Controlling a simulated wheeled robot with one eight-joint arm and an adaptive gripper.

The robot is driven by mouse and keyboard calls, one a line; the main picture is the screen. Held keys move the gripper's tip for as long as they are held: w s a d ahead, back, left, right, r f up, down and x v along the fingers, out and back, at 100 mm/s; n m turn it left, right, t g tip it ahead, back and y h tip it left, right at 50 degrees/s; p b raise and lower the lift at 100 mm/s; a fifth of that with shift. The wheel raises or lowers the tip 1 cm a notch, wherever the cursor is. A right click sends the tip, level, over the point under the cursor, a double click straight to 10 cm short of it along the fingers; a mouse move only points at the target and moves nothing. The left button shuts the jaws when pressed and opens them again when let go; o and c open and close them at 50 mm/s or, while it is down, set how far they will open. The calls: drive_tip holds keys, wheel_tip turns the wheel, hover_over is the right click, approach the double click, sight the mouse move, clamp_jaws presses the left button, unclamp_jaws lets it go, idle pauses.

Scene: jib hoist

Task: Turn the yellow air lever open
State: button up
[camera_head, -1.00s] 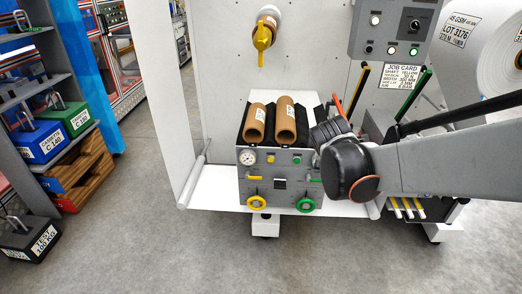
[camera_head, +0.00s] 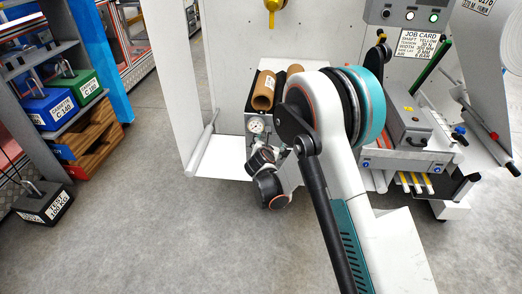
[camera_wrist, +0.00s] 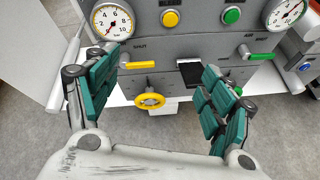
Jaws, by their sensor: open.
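The yellow air lever (camera_wrist: 138,65) shows in the wrist view on the front of a grey control panel (camera_wrist: 185,45), lying level near a label reading SHUT. A green lever (camera_wrist: 258,57) lies level to its right. My gripper (camera_wrist: 158,66) is open in front of the panel. The yellow lever appears between its fingers, closer to the left finger and apart from it as far as I can tell. In the head view my arm covers most of the panel, and the yellow lever and my fingers are hidden.
A yellow handwheel (camera_wrist: 150,100) sits below the lever, beside a dark rectangular part (camera_wrist: 190,73). A pressure gauge (camera_wrist: 112,20) and a yellow button (camera_wrist: 170,18) are above. Brown rolls (camera_head: 263,90) lie on top of the panel.

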drive_tip(key=a+f+n, duration=0.4)
drive_tip(key=f, duration=0.3)
drive_tip(key=b+x, duration=0.4)
drive_tip(key=x, duration=0.9)
drive_tip(key=shift+w+a+r+t+b, duration=0.2)
drive_tip(key=shift+t+b, duration=0.2)
drive_tip(key=shift+c, duration=0.2)
drive_tip(key=shift+r, duration=0.1)
drive_tip(key=c, duration=1.5)
